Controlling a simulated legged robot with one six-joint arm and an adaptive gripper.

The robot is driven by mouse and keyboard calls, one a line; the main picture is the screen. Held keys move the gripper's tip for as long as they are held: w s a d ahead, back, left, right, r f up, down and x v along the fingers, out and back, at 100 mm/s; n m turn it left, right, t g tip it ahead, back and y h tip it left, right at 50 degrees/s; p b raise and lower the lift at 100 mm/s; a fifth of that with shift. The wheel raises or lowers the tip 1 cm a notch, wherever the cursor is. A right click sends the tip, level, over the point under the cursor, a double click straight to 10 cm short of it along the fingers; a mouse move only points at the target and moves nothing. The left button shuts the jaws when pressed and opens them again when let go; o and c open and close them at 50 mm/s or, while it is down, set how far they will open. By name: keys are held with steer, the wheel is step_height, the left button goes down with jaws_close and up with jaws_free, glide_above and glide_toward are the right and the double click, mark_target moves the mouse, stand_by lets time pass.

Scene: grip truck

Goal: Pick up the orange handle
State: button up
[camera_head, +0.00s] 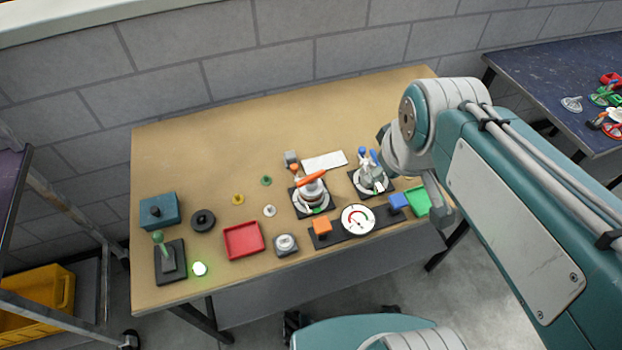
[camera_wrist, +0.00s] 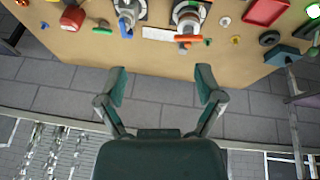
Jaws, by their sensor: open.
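The orange handle (camera_head: 311,178) is a slanted lever on top of a grey valve fixture on the wooden table in the head view. In the wrist view the orange handle (camera_wrist: 188,38) lies near the top edge, right of centre. My gripper (camera_wrist: 163,76) is open, with its two fingers spread and nothing between them. It is apart from the handle, which lies beyond the fingertips in the wrist view. In the head view my arm largely hides the gripper at the table's right side.
A second valve with a blue handle (camera_head: 375,160) stands right of the orange one. A white gauge (camera_head: 357,219), red tray (camera_head: 243,241) and green tray (camera_head: 417,201) are near the front edge. The table's back left is clear. A block wall (camera_head: 230,60) stands behind.

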steer(key=w+a+f+n+g, duration=0.25)
steer(key=w+a+n, duration=0.25)
steer(key=w+n, duration=0.35)
steer(key=n+g, duration=0.2)
steer(key=n, duration=0.8)
glide_above(311, 176)
steer(key=f, duration=0.8)
steer(key=shift+s+a+f, duration=0.1)
steer(key=shift+a+f, duration=0.1)
steer(key=shift+f, duration=0.05)
step_height(311, 176, down, 11)
steer(key=shift+d+r, duration=0.1)
steer(key=shift+d, duration=0.05)
jaws_close()
